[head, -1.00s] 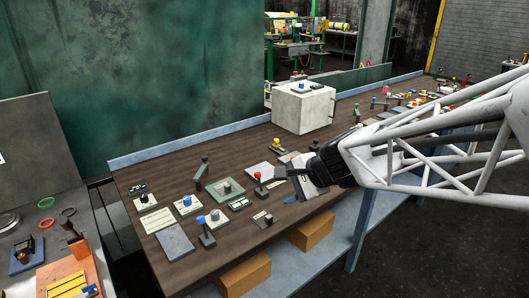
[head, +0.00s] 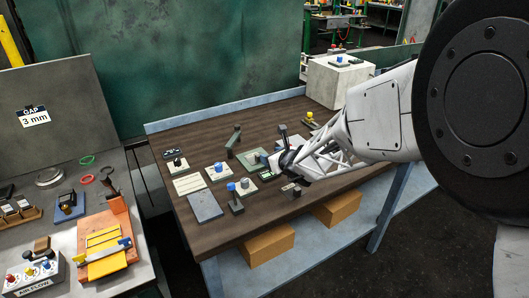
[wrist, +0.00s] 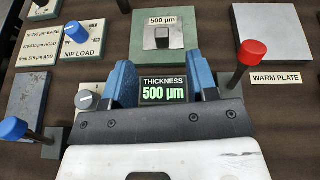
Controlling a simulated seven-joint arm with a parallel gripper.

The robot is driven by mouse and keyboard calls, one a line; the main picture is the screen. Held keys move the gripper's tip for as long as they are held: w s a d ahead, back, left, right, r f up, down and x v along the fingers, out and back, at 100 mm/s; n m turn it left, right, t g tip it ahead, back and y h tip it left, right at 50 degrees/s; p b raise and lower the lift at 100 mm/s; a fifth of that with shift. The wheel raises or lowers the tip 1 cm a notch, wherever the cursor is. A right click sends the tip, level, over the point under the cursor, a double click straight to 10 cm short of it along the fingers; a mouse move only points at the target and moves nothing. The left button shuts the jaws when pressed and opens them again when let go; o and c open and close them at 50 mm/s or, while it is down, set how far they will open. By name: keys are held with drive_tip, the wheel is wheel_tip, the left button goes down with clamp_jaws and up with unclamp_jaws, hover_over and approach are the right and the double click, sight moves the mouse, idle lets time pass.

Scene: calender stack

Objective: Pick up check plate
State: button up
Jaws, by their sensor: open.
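No plate carries the words "check plate". A pale plate (wrist: 142,32) marked "500 µm" with a dark block on it lies flat just beyond my gripper (wrist: 160,76) in the wrist view. In the head view, the greenish plate (head: 247,156) beside my gripper (head: 276,160) appears to be the same one. My gripper's blue fingers are open and empty, apart from the plate. Between them shows a display (wrist: 164,90) reading "THICKNESS 500 µm". My arm hides part of the bench in the head view.
A red-knobbed lever (wrist: 250,55) stands close to the right finger, by the warm plate (wrist: 268,30).

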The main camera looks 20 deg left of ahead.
sight(258, 155)
drive_tip(key=shift+w+a+f+m+h, duration=0.15)
drive_tip(key=shift+w+a+f+m, duration=0.2)
drive_tip(key=shift+f, duration=0.3)
drive_tip(key=shift+w+a+f+m+h, duration=0.1)
drive_tip(key=shift+f+m+h, duration=0.05)
drive_tip(key=shift+f+m, duration=0.4)
drive_tip(key=shift+a, duration=0.1)
drive_tip(key=shift+x, duration=1.25)
drive_tip(key=shift+w, duration=0.1)
drive_tip(key=shift+x, duration=2.5)
drive_tip(key=shift+a+r, duration=0.1)
drive_tip(key=shift+r, duration=0.05)
clamp_jaws()
